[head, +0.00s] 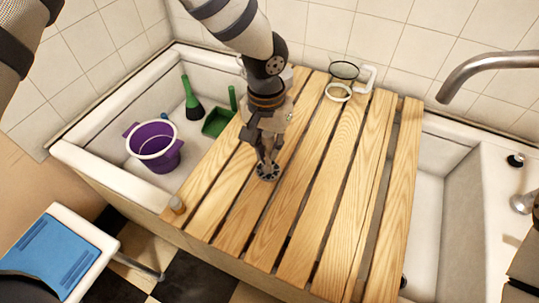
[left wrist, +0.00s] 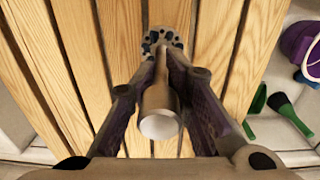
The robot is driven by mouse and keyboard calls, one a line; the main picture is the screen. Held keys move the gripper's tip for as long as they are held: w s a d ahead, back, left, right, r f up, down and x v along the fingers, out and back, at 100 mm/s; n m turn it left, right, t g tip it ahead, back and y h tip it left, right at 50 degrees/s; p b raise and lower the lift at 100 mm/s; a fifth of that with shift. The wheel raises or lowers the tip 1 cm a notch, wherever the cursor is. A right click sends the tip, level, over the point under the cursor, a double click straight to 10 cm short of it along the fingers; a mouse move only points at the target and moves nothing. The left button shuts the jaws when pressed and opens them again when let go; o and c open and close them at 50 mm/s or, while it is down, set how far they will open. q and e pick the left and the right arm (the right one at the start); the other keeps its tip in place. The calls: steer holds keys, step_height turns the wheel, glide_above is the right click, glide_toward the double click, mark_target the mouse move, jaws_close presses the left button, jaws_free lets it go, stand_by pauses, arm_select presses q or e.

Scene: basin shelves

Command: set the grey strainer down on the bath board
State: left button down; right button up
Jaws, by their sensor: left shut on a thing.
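My left gripper (head: 266,154) is shut on the grey strainer, pointing down over the slatted wooden bath board (head: 318,205). In the head view the strainer's dark, perforated disc (head: 267,172) shows below the fingertips, at the board's left-middle slats. In the left wrist view the fingers (left wrist: 162,90) close around the strainer's pale grey stem (left wrist: 158,118), and its holed disc (left wrist: 163,40) is just beyond. The disc is at or very near the slats; I cannot tell whether it touches. The fingers hide part of the strainer.
A small cork-like piece (head: 177,204) lies at the board's left front corner. A purple bucket (head: 153,146), green brush (head: 191,100) and green dustpan (head: 218,122) are in the left basin. The board's middle and right are clear.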

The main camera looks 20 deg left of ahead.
mark_target(268, 157)
arm_select(q)
steer(key=shift+w+a+f, duration=0.15)
steer(key=shift+f, duration=1.75)
steer(key=c, duration=1.4)
jaws_free()
steer(key=shift+c, duration=0.2)
